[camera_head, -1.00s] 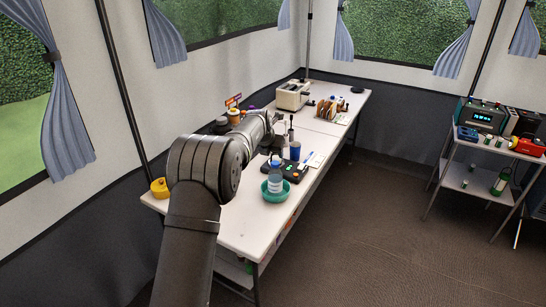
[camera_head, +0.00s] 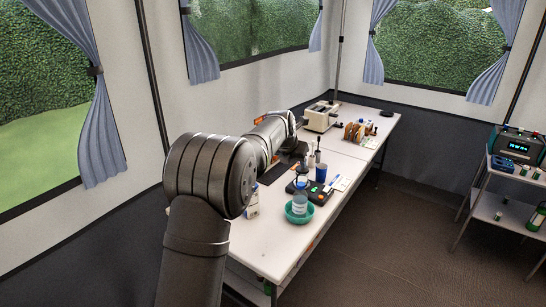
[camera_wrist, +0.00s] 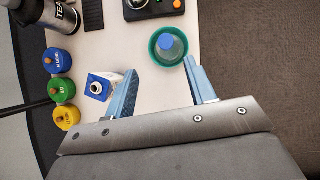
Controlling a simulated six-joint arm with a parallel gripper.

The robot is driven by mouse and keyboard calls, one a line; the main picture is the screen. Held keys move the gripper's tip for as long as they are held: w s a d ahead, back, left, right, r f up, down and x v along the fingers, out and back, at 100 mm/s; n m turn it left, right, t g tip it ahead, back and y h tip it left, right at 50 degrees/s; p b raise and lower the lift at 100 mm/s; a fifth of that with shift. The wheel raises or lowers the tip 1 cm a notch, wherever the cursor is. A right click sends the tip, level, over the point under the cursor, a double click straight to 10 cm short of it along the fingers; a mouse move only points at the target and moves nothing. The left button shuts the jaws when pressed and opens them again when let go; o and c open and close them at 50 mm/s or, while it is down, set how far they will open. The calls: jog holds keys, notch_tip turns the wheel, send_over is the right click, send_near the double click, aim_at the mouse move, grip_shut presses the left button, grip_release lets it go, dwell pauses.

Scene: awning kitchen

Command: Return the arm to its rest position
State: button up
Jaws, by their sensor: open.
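My gripper (camera_wrist: 160,92) is open and empty in the wrist view, its two blue fingers spread apart above the white table (camera_wrist: 165,22). A white carton with a blue top (camera_wrist: 98,87) stands just left of the left finger. In the head view my arm reaches over the table's left part, and the gripper's fingers are hidden there.
Blue, green and yellow jars (camera_wrist: 63,90) line the table's left edge in the wrist view. A black device (camera_head: 311,190), a blue cup (camera_head: 321,173) and a toaster (camera_head: 321,117) stand on the table in the head view. Open floor (camera_head: 400,230) lies to the right.

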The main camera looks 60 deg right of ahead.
aim_at(299, 184)
jog(key=x, duration=1.1)
jog(key=shift+d+f, duration=0.1)
jog(key=shift+f, duration=0.25)
jog(key=shift+d+f, duration=0.15)
jog(key=shift+f, duration=0.5)
jog(key=shift+r, duration=0.1)
